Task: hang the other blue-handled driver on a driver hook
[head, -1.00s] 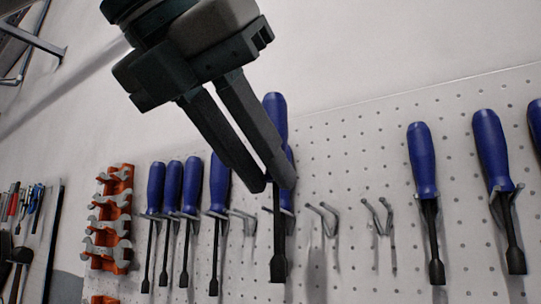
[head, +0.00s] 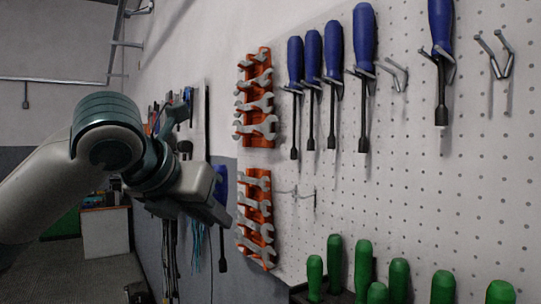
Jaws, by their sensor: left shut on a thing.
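My left gripper (head: 212,210) is at the left of the head view, seen mostly from behind. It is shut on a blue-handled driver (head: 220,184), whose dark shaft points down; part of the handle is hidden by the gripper. The held driver is left of the orange wrench racks and apart from the hooks. On the pegboard, several blue-handled drivers (head: 333,50) hang in a row, and another (head: 441,25) hangs further right. An empty driver hook (head: 395,74) is between them, and another empty hook (head: 495,55) is at the far right. My right gripper is not in view.
Two orange racks of wrenches (head: 257,100) (head: 254,215) are on the wall between my left gripper and the drivers. Green-handled tools (head: 363,268) stand upright below. A small bare hook (head: 305,193) sits mid-board. The board's middle right is clear.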

